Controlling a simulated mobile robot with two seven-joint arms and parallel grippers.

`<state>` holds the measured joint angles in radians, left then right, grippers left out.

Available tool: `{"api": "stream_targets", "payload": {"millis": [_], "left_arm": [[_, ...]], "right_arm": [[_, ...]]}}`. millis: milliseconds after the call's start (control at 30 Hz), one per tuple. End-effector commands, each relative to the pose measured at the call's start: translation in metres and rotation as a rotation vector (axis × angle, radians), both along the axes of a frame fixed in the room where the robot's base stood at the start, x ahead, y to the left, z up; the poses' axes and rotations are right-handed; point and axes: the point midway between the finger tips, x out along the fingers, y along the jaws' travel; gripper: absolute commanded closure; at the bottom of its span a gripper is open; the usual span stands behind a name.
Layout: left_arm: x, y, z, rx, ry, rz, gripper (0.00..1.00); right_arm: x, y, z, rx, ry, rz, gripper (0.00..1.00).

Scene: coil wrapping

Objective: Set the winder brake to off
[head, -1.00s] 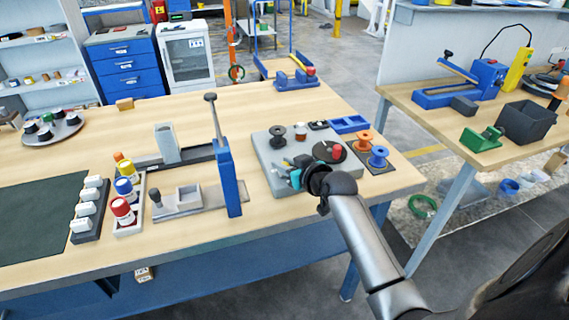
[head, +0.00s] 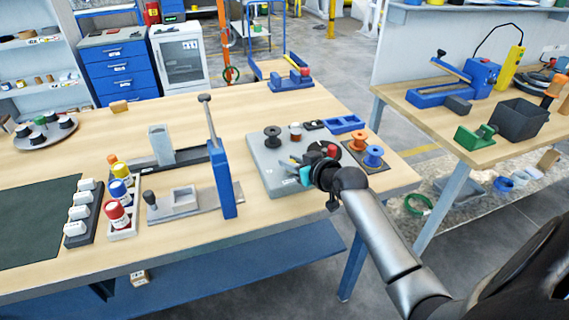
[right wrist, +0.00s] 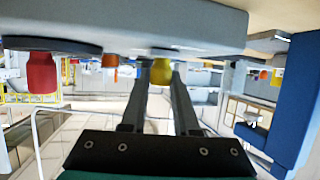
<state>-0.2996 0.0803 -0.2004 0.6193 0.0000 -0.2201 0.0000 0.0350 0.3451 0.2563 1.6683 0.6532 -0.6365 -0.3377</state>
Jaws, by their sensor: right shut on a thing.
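The winder is a grey base plate (head: 264,163) at the right end of the bench. It carries a dark disc with a red knob (head: 332,150); the red knob also shows in the right wrist view (right wrist: 42,73), which looks upside down. My right gripper (head: 301,170) is low over the plate's front edge, beside the disc. In the right wrist view its two fingers (right wrist: 160,88) are shut on a yellow knob (right wrist: 162,71) by the plate. In the head view the gripper hides this knob, and I cannot read any brake marking. My left gripper is out of view.
A black spool (head: 272,135) stands on the plate. Orange and blue spools (head: 373,156) stand just right of it, by a blue tray (head: 345,124). A tall blue lever press (head: 222,180) stands to the left.

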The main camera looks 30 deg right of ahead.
Motion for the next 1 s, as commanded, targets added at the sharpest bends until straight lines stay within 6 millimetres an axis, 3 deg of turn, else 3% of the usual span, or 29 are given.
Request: {"api": "stream_targets", "payload": {"millis": [267,300,567,1000], "left_arm": [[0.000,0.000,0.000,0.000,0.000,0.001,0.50],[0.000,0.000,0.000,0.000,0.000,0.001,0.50],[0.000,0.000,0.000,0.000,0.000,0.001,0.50],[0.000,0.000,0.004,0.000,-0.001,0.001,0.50]], "right_arm": [[-0.001,-0.006,0.000,-0.006,0.003,-0.008,1.00],[-0.002,-0.006,0.000,-0.007,0.003,-0.009,0.70],[-0.001,-0.005,0.000,-0.005,0.002,-0.007,0.41],[-0.011,-0.004,0.004,-0.005,0.002,-0.004,0.41]]}}
